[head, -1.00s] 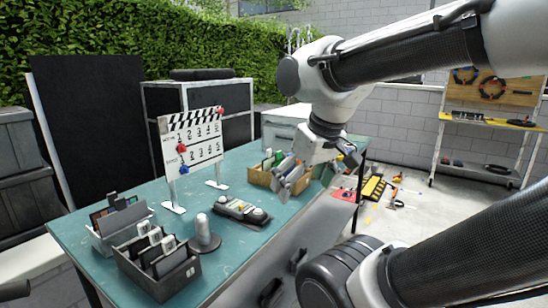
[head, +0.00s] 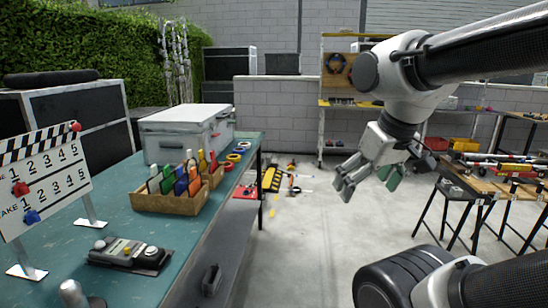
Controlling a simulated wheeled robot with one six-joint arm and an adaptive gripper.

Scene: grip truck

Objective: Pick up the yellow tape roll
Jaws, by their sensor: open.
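Several small tape rolls (head: 234,157) lie in a row along the right edge of the teal table (head: 120,207), beside the grey-white case. Red and blue show among them; they are too small to tell which is yellow. My gripper (head: 362,182) is open and empty, pointing down over the concrete floor. It is well to the right of the table and the tape rolls, not touching anything.
A cardboard box (head: 165,204) of coloured items, a grey-white case (head: 180,140), a control box (head: 128,253) and a clapperboard (head: 45,180) stand on the table. Workbenches (head: 500,186) stand at the right. Tools (head: 271,179) lie on the floor behind; floor between is clear.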

